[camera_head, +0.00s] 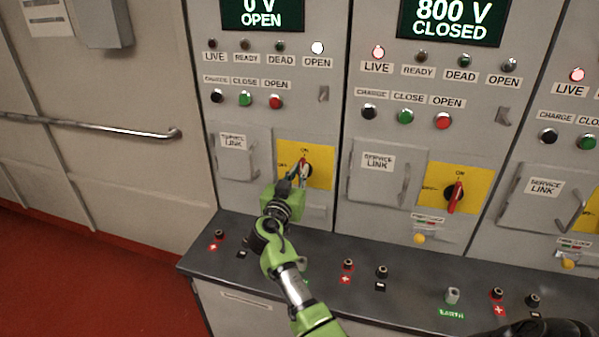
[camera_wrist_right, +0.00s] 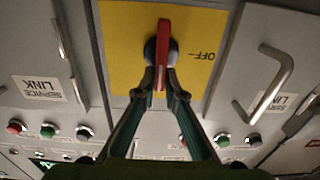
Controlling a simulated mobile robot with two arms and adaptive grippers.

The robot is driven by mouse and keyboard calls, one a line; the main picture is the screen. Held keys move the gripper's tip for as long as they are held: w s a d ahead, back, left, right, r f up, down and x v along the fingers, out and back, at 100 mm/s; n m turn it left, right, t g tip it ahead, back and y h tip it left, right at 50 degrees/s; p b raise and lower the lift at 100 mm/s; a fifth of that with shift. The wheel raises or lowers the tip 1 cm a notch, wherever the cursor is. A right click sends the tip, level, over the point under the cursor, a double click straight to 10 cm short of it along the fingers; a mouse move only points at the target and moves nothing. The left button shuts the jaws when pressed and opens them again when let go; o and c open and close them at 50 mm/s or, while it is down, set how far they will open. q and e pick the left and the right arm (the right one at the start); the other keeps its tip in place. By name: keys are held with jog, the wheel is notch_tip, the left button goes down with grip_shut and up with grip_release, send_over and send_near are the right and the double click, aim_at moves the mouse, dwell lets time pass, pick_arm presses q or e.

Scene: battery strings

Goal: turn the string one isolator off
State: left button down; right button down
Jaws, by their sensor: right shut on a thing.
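The string one isolator is a red handle (camera_wrist_right: 162,55) on a dark hub, on a yellow plate (camera_head: 322,158) of the left panel. The plate also shows in the right wrist view (camera_wrist_right: 120,50). The handle lies parallel to the plate's sides, in line with ON rather than OFF. My right gripper (camera_head: 301,172) is at this handle, its fingers closed on the handle's end from both sides (camera_wrist_right: 162,85). The left panel's display (camera_head: 262,12) reads 0 V OPEN, and its white OPEN lamp (camera_head: 317,48) is lit. My left gripper is not in view.
The middle panel's display (camera_head: 452,20) reads 800 V CLOSED; its own isolator handle (camera_head: 455,196) is upright. Service link doors (camera_head: 238,160) with handles flank the yellow plates. A dark ledge (camera_head: 420,275) with terminals runs below. A rail (camera_head: 100,128) is on the left wall.

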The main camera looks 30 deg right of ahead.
jog(key=shift+w+a+f+n+b, duration=0.1)
jog(key=shift+w+f+n+b, duration=0.05)
jog(key=shift+n+b, duration=0.8)
jog(key=n, duration=0.5)
jog(key=w+f+n+b, duration=0.1)
jog(key=n, duration=0.4)
jog(key=a+n, duration=0.1)
jog(key=n, duration=0.5)
jog(key=shift+w+a+f+b, duration=0.1)
jog(key=shift+w+f+b, duration=0.15)
jog(key=shift+f+b, duration=0.15)
jog(key=c, duration=2.3)
grip_release()
jog(key=shift+o, duration=1)
jog(key=shift+f, duration=0.15)
